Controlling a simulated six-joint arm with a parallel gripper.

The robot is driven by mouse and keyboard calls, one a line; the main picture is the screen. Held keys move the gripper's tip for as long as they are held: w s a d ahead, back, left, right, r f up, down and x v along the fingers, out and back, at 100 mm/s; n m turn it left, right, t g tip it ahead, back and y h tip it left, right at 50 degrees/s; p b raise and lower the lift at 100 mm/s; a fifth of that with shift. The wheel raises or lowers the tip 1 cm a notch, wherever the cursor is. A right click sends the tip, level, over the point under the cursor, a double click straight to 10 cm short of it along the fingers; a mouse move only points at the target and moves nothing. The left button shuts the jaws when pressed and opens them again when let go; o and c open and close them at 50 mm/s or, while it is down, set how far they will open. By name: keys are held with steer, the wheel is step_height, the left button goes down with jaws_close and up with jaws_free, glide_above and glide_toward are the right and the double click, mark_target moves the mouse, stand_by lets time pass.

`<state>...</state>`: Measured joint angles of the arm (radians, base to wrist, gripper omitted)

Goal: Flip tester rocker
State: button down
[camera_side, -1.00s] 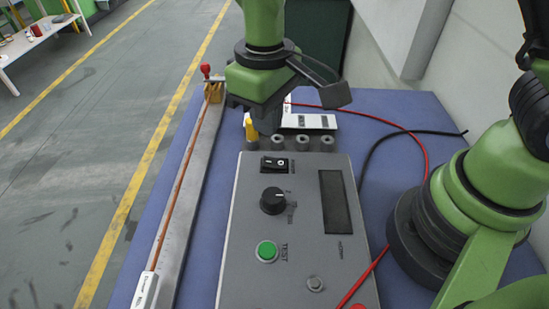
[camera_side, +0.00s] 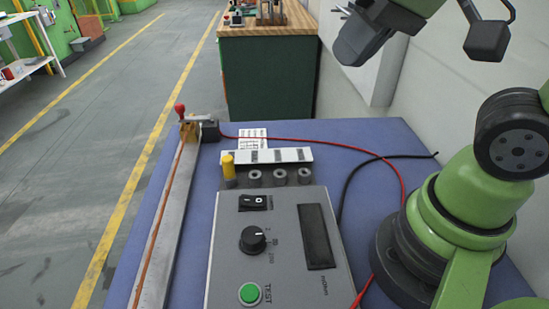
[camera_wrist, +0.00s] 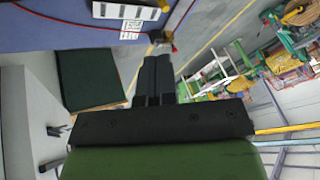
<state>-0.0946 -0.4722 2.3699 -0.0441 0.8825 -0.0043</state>
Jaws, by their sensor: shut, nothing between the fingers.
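The tester is a grey box (camera_side: 285,215) on the blue table. Its black rocker switch (camera_side: 252,202) is at the top left of the panel, with a white 0 on its right part; I cannot tell surely which side is pressed. My gripper (camera_side: 352,48) is high at the top of the side view, well up and away from the rocker, touching nothing there. In the wrist view its two dark fingers (camera_wrist: 157,62) lie together, shut and empty. The tester panel is out of the wrist view.
The tester has a black knob (camera_side: 252,239), a green TEST button (camera_side: 249,293) and a dark display (camera_side: 317,236). Several posts, one yellow-capped (camera_side: 228,166), stand behind it. A long metal rail (camera_side: 160,235) lies left. Red and black cables (camera_side: 400,175) cross the right side.

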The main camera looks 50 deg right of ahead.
steer(key=s, duration=0.1)
steer(key=s+t, duration=0.1)
steer(key=s+d+m, duration=0.1)
steer(key=shift+s+d+r+t, duration=0.1)
steer(key=shift+s+r+t, duration=0.25)
steer(key=shift+t, duration=0.05)
steer(key=w+a+f+m+g, duration=0.5)
steer(key=w+a+f, duration=0.4)
steer(key=w, duration=0.3)
steer(key=shift+a+g+h, duration=0.25)
steer(key=shift+g+h, duration=0.15)
steer(key=shift+g, duration=0.1)
